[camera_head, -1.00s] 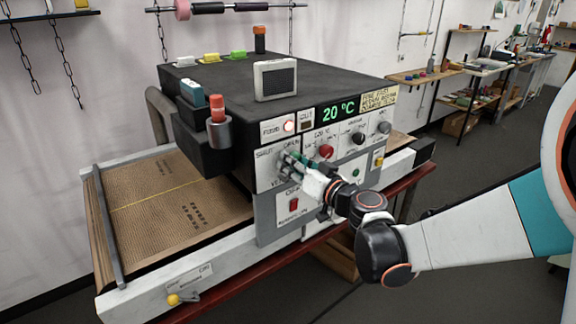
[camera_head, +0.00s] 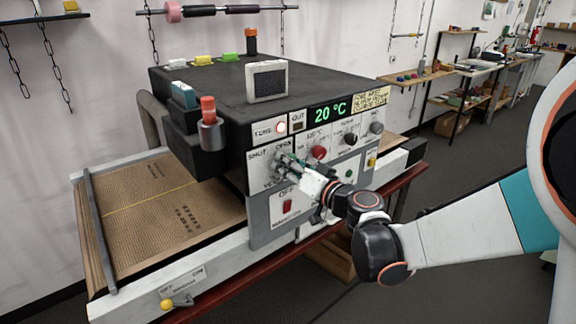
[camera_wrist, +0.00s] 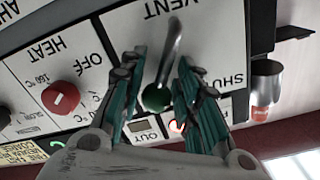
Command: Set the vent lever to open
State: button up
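The vent lever (camera_wrist: 171,55) is a grey metal rod with a dark green knob (camera_wrist: 156,98) on the oven's control panel. The wrist view shows the panel upside down. The knob points down there, leaning a little left, away from the SHUT label (camera_wrist: 224,80). My gripper (camera_wrist: 160,58) has its green-padded fingers on either side of the lever and knob, apart from each other. I cannot tell whether either pad touches the knob. In the head view my gripper (camera_head: 283,164) is at the panel below the OPEN label and covers most of the lever.
A red HEAT knob (camera_wrist: 61,97) sits beside the fingers. The oven (camera_head: 330,86) has a red-topped cylinder (camera_head: 209,125) at its left corner and more dials at right. A belt conveyor (camera_head: 160,205) runs out left. Shelves stand along the back wall.

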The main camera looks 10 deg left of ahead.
jog(key=shift+o, duration=0.3)
jog(key=v, duration=1.2)
jog(key=s+d+f+m+g+h, duration=0.1)
jog(key=s+d+f+g+h, duration=0.1)
jog(key=s+d+h, duration=0.4)
jog(key=s+d+f+m+g+h, duration=0.2)
jog(key=s+d+h, duration=0.5)
jog(key=s+d, duration=0.8)
jog(key=d+f, duration=0.1)
jog(key=d, duration=0.2)
jog(key=shift+f+m+g, duration=0.2)
jog(key=shift+m+g, duration=0.1)
